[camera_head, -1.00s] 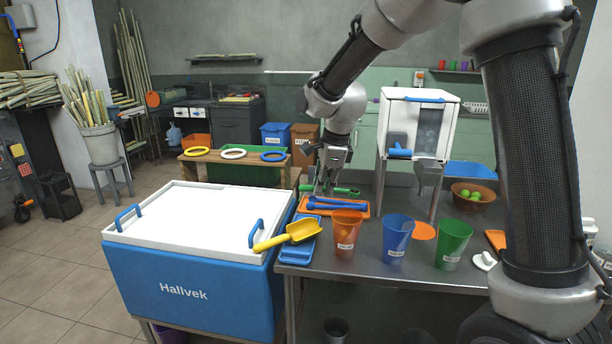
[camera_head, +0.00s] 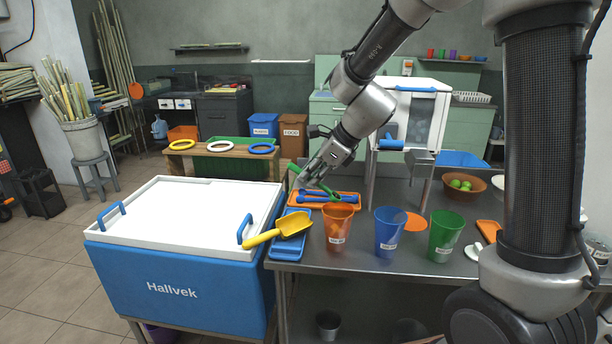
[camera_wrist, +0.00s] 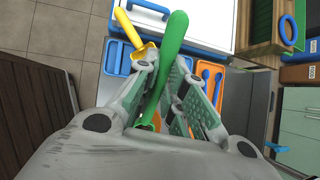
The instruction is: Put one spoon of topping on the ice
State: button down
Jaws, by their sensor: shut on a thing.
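My gripper (camera_head: 314,174) is shut on a green spoon (camera_head: 296,168) and holds it tilted above the orange tray (camera_head: 357,207) at the table's left side. In the wrist view my gripper (camera_wrist: 168,82) has the green spoon (camera_wrist: 176,35) between its fingers, the long handle pointing up and away. Blue utensils (camera_head: 340,197) lie in the orange tray below. An orange cup (camera_head: 338,230), a blue cup (camera_head: 389,232) and a green cup (camera_head: 444,236) stand upright along the table's front edge. I cannot make out ice or topping in any of them.
A white-lidded blue cooler (camera_head: 180,275) stands left of the table. A yellow scoop (camera_head: 290,224) lies on a blue tray (camera_head: 289,251). A white press-like machine (camera_head: 418,105) stands behind the cups. A bowl of green fruit (camera_head: 462,188) is at the right.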

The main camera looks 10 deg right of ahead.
jog(key=shift+s+d+y, duration=0.1)
jog(key=shift+d+y, duration=0.3)
jog(key=shift+d, duration=0.05)
jog(key=shift+d+r+t+y, duration=0.1)
jog(key=shift+d+t+y, duration=0.15)
jog(key=shift+t+y, duration=0.05)
jog(key=shift+s+d+r+m+t+y, duration=0.1)
jog(key=shift+s+d+m+t+y, duration=0.1)
jog(key=shift+d+y, duration=0.25)
jog(key=shift+s+d+m+t+y, duration=0.1)
jog(key=shift+d+t+y, duration=0.15)
jog(key=shift+y, duration=0.3)
jog(key=shift+s+d+r+t+y, duration=0.2)
jog(key=shift+d+r+t+y, duration=0.15)
jog(key=shift+d+y, duration=0.35)
jog(key=shift+s+d+r+t+y, duration=0.25)
jog(key=shift+d+y, duration=0.2)
jog(key=shift+y, duration=0.35)
jog(key=a+h, duration=0.1)
jog(key=a+g+h, duration=0.1)
jog(key=a+r, duration=0.1)
jog(key=shift+w+h, duration=0.4)
jog(key=shift+w+a+g+h, duration=0.25)
jog(key=shift+g+h, duration=0.1)
jog(key=shift+h, duration=0.25)
